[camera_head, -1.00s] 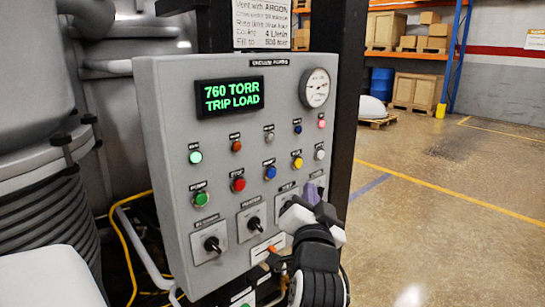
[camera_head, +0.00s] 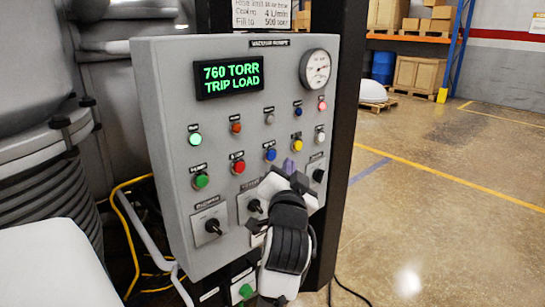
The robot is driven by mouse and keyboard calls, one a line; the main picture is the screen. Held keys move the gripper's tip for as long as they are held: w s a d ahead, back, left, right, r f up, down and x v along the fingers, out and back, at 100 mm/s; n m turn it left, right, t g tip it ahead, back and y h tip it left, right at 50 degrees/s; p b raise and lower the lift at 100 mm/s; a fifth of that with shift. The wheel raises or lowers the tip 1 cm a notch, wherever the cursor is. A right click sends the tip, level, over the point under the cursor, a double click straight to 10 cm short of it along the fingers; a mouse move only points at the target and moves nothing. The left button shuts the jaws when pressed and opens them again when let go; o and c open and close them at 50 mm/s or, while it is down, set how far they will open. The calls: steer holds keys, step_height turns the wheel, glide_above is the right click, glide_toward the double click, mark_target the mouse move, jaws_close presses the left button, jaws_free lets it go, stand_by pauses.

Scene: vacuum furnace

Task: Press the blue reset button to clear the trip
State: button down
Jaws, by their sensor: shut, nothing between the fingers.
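The grey control panel (camera_head: 228,140) stands upright in front of me. Its display (camera_head: 229,78) reads "760 TORR TRIP LOAD" in green. A blue push button (camera_head: 270,154) sits in the lower button row, between a red button (camera_head: 238,166) and a yellow one (camera_head: 298,145). A smaller blue button or lamp (camera_head: 298,111) is higher up; the labels are too small to read. My gripper (camera_head: 288,166) is shut and empty, its purplish tips just below and right of the lower blue button. I see no contact, but the exact gap to the panel is unclear.
Black rotary knobs (camera_head: 212,226) line the lower panel; my gripper partly covers that area. A round gauge (camera_head: 316,69) is at the top right. A dark post (camera_head: 345,110) stands along the panel's right side. Open floor (camera_head: 440,190) lies to the right.

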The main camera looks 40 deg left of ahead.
steer(key=shift+w+a, duration=0.15)
steer(key=shift+a, duration=1.1)
steer(key=shift+a, duration=0.1)
stand_by(1.1)
steer(key=shift+a, duration=0.3)
steer(key=shift+a, duration=0.4)
stand_by(0.7)
steer(key=shift+d, duration=0.8)
steer(key=d, duration=0.5)
steer(key=shift+s, duration=0.2)
